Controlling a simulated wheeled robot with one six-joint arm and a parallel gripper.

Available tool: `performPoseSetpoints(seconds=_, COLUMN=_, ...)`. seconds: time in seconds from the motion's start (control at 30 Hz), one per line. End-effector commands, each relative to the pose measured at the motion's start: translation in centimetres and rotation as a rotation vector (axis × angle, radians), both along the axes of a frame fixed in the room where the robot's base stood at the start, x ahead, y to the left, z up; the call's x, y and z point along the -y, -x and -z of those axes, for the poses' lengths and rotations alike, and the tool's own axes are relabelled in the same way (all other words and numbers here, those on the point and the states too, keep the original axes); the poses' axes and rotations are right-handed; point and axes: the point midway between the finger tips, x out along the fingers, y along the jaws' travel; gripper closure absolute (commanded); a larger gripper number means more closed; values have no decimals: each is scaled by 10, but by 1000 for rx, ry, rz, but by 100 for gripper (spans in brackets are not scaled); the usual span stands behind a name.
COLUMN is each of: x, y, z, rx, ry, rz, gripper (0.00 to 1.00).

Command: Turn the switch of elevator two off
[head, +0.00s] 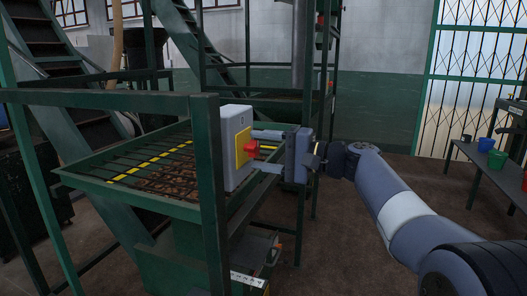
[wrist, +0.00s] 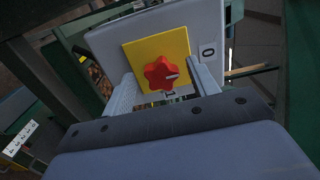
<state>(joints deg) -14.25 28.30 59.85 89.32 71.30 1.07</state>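A grey switch box (head: 236,115) with a yellow plate (head: 242,147) and a red knob (head: 250,149) is mounted on the green frame. In the wrist view the red star-shaped knob (wrist: 160,72) sits on the yellow plate (wrist: 178,48). A white mark on the knob points roughly right. A "0" (wrist: 208,52) is printed on the box right of the plate; a dark mark shows below the knob. My gripper (head: 256,151) is open in front of the box. Its two fingers stand on either side of the knob, with visible gaps. Whether the elevator's number is written here cannot be told.
Green frame posts (head: 209,190) stand close left of the box. A grated hopper (head: 150,168) with brown material lies behind it. The floor between is clear. A white label (wrist: 20,138) shows lower left.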

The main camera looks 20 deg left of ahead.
Motion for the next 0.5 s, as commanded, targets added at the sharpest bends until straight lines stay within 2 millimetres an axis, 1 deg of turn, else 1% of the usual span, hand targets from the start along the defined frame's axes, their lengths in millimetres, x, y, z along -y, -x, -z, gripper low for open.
performPoseSetpoints(seconds=0.27, x=3, y=0, z=0, rx=0, ry=-1, rz=2, gripper=44)
performPoseSetpoints(seconds=0.37, x=14, y=1, z=0, rx=-1, ry=0, rz=2, gripper=44)
performPoseSetpoints(seconds=0.5, x=41, y=2, z=0, rx=-1, ry=0, rz=6, gripper=44)
